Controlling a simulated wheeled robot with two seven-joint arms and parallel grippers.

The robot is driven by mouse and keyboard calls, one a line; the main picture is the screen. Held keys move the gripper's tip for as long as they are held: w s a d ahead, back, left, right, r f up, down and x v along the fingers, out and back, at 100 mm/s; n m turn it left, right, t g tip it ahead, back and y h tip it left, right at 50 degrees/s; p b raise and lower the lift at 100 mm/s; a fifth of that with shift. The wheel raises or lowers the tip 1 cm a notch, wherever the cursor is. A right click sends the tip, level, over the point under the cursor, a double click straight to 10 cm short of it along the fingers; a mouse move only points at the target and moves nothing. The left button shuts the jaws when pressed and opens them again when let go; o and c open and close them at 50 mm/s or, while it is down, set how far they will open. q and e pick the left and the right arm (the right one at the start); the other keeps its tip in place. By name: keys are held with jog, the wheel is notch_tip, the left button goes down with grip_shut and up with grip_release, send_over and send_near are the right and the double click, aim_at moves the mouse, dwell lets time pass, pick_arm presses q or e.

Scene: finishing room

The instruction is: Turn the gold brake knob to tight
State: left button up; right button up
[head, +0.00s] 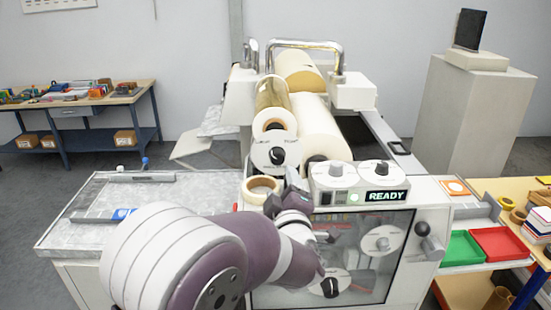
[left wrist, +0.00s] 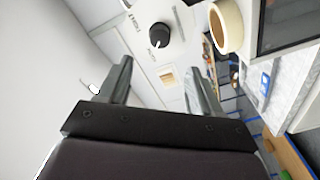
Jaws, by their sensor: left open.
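The gold brake knob (head: 278,156) appears to be the black knob on the white round plate below the gold foil roll (head: 272,95). In the left wrist view the black knob (left wrist: 159,35) shows on a white panel with small dark marks, a light pointer line at its lower edge. The lettering is too small to read. My left gripper (head: 283,196) is in front of and below the knob, beside the tan tape roll (head: 261,188). Its fingers (left wrist: 158,80) are open and empty, with the knob ahead, apart from them. My right gripper is out of view.
Another black knob (head: 330,287) is low on the glass front. The side table (head: 85,200) is at left. Red tray (head: 497,243) and green tray (head: 463,248) are at right.

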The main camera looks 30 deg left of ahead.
aim_at(277, 159)
pick_arm(q)
jog(key=p+x, duration=0.1)
jog(key=x, duration=0.1)
jog(key=p+x, duration=0.2)
jog(key=x, duration=0.1)
jog(key=p+x, duration=0.1)
jog(key=x, duration=0.1)
jog(key=shift+w+a+r, duration=0.2)
jog(key=shift+w+r, duration=0.15)
jog(key=shift+r, duration=0.05)
jog(key=x, duration=0.2)
jog(key=p+x, duration=0.1)
jog(key=shift+w+a+f+p, duration=0.2)
jog(key=shift+w+f+p, duration=0.1)
jog(key=shift+f, duration=0.1)
jog(key=shift+s+d+r, duration=0.1)
jog(key=shift+s+d, duration=0.05)
jog(key=shift+c, duration=0.6)
jog(key=c, duration=0.9)
